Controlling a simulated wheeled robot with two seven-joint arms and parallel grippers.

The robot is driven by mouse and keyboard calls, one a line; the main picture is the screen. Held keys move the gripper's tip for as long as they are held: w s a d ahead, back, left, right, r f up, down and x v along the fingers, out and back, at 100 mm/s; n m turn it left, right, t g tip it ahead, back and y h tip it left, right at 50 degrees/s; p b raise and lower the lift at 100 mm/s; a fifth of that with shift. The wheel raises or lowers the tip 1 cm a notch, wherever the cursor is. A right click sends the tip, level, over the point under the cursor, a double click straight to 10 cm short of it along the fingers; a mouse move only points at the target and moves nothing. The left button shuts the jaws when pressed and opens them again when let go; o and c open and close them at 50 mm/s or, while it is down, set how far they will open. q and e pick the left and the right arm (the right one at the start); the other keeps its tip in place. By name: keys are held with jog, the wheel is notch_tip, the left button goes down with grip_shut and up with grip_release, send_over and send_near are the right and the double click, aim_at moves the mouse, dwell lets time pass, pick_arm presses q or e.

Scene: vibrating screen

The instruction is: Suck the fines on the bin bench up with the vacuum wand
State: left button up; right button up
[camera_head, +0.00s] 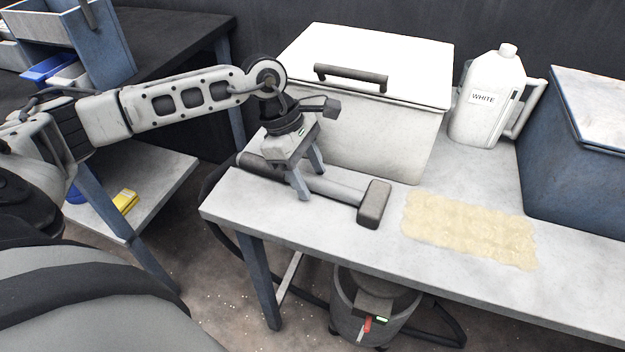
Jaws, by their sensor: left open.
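The fines (470,229) form a pale yellow patch on the grey bin bench (410,265), right of the wand. The vacuum wand (338,191) lies on the bench, with a grey tube and a blocky dark head at its right end. My left gripper (308,177) points down over the wand's left part. Its two fingers are apart, one on the near side of the tube and one toward the far side. I cannot tell whether they touch it. The gripper hides part of the tube. My right gripper is not in view.
A white lidded bin (385,135) stands close behind the wand. A white jug (487,103) and a blue bin (580,165) stand behind the fines. The vacuum canister (345,310) is under the bench, with a dark hose (440,330) on the floor. Another table is at left.

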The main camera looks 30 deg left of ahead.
aim_at(318, 178)
pick_arm(q)
jog(key=shift+f, duration=0.2)
grip_shut()
jog(key=shift+r, duration=0.1)
jog(key=shift+r, duration=0.4)
notch_tip(318, 178, up, 2)
jog(key=shift+w+r, duration=0.1)
jog(key=shift+r, duration=0.1)
jog(key=s+d+r+b, duration=0.1)
jog(key=s+d+r, duration=0.6)
jog(key=s, duration=0.5)
notch_tip(318, 178, up, 3)
jog(key=shift+d+f, duration=0.15)
jog(key=shift+d, duration=0.15)
